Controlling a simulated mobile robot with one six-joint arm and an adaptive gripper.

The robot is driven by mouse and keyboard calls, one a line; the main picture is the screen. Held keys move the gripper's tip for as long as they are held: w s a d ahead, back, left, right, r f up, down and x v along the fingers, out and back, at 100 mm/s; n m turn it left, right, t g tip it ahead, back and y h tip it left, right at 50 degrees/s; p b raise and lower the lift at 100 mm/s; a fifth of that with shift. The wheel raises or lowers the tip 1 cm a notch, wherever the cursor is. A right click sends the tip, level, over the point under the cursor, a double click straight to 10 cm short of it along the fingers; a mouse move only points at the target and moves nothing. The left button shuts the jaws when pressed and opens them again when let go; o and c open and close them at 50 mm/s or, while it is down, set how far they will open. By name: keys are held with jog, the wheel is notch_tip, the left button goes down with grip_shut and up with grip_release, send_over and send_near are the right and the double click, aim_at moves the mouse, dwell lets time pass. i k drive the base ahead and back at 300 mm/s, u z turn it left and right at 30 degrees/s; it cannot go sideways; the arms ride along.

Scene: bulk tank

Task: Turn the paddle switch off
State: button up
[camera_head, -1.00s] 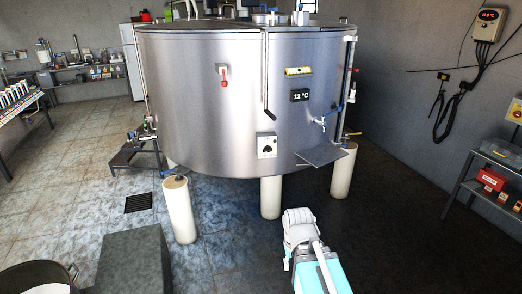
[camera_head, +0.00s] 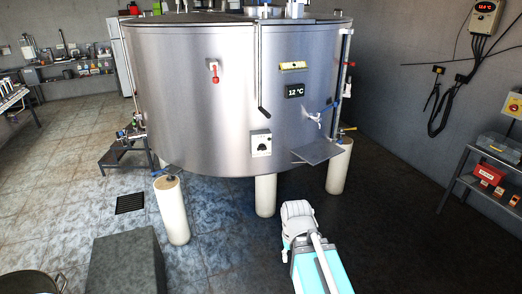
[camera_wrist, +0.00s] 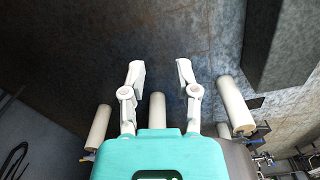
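No switch in view is clearly marked as the paddle switch. The steel tank (camera_head: 190,100) carries a red-handled lever (camera_head: 214,70) and a white box with a dark knob (camera_head: 261,143). My gripper (camera_wrist: 160,70) is open and empty in the wrist view, its two white fingers apart over the dark floor. It is well away from the tank front and the wall box.
Several pale tank legs (camera_head: 171,210) stand on the floor. A steel shelf (camera_head: 315,151) juts from the tank's lower right. A grey block (camera_head: 127,264) stands at front left. A metal rack (camera_head: 470,160) stands along the right wall. Floor between tank and rack is clear.

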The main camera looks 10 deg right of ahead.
aim_at(262, 147)
jog(key=z, duration=0.05)
jog(key=k, duration=0.65)
jog(key=u, duration=0.3)
jog(key=i, duration=1.7)
jog(key=z, duration=0.4)
